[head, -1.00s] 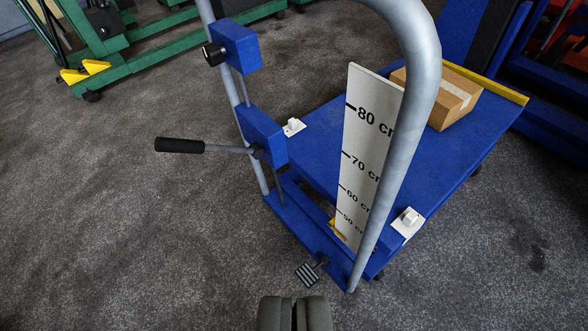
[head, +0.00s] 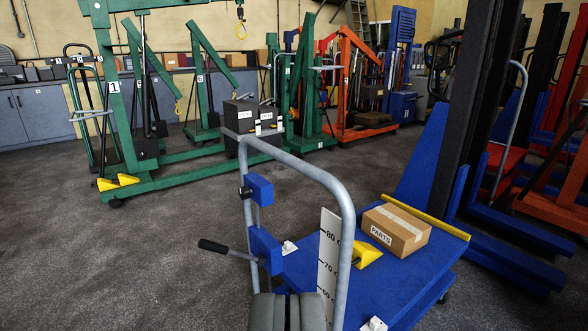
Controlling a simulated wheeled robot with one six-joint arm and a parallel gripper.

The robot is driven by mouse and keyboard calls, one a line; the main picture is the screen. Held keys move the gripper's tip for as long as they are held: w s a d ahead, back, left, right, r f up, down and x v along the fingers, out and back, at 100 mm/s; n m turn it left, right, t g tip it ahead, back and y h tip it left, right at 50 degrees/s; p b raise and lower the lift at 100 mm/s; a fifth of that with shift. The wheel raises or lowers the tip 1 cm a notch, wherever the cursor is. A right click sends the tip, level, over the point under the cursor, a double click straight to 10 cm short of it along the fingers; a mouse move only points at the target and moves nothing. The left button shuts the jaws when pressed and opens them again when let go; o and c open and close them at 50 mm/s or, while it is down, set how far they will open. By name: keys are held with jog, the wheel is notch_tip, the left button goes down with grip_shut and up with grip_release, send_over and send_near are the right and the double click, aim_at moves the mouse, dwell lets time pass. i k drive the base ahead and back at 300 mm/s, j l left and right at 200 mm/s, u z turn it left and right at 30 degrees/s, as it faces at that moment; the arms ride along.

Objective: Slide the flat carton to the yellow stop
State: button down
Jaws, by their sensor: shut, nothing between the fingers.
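The flat carton (head: 388,235) is a brown box with pale tape and a PARTS label. It lies on the blue platform (head: 333,268) of a jack, right of centre. A yellow strip (head: 440,223) runs along the platform's far edge, behind the carton. I cannot tell whether the carton touches it. A yellow wedge (head: 367,255) shows just left of the carton, beside the white height scale (head: 330,250). My gripper (head: 287,312) is at the bottom edge, shut and empty. It is nearer to me than the platform and apart from the carton.
A grey tube handle (head: 335,185) arches over the platform's near side, between my gripper and the carton. A lever with a black grip (head: 213,246) sticks out left. A dark mast (head: 475,110) stands behind right. Green lifts (head: 150,180) stand back left. Floor at left is clear.

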aim_at(402, 233)
jog(key=i+l, duration=0.85)
jog(key=l, duration=0.25)
jog(key=i+l, duration=0.85)
jog(key=l, duration=0.25)
jog(key=i+l, duration=0.45)
jog(key=l+u, duration=0.05)
